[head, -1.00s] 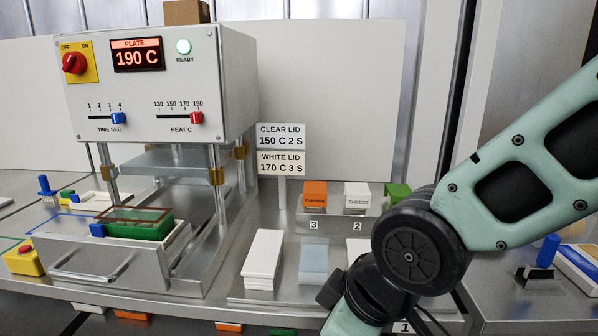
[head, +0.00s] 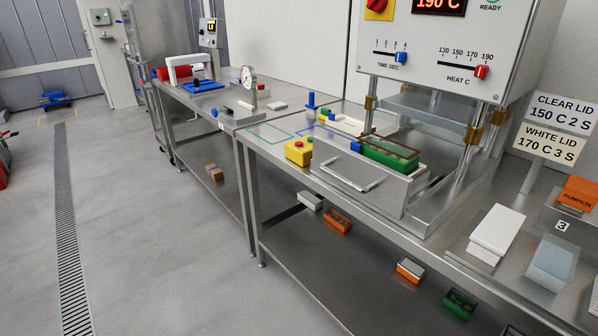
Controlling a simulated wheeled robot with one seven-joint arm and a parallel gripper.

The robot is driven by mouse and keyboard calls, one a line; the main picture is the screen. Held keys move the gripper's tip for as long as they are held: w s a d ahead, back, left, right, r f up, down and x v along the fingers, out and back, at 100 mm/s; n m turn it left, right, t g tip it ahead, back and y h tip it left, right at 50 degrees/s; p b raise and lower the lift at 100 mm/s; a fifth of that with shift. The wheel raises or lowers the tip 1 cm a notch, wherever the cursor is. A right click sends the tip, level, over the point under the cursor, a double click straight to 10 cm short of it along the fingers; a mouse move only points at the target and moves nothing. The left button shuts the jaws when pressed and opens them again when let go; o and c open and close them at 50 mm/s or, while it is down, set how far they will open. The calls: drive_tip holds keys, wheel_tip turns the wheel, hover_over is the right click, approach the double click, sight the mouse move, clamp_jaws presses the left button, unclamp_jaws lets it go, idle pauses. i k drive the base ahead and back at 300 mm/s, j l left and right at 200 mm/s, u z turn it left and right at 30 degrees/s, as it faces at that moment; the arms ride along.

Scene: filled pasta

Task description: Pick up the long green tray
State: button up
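A long green tray (head: 388,157) sits in the open drawer (head: 368,182) of the heat-sealing machine (head: 447,62), in the head view. A brown-rimmed clear frame or film lies over its top, and a blue block (head: 355,147) is at its left end. Another green tray (head: 459,303) is on the lower shelf, at the bottom right; its full length is hard to judge. My gripper is out of view.
White lids (head: 497,230) and clear lids (head: 552,262) are stacked at the right. Orange trays (head: 338,220) lie on the lower shelf.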

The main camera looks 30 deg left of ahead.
sight(386, 154)
drive_tip(key=u, duration=1)
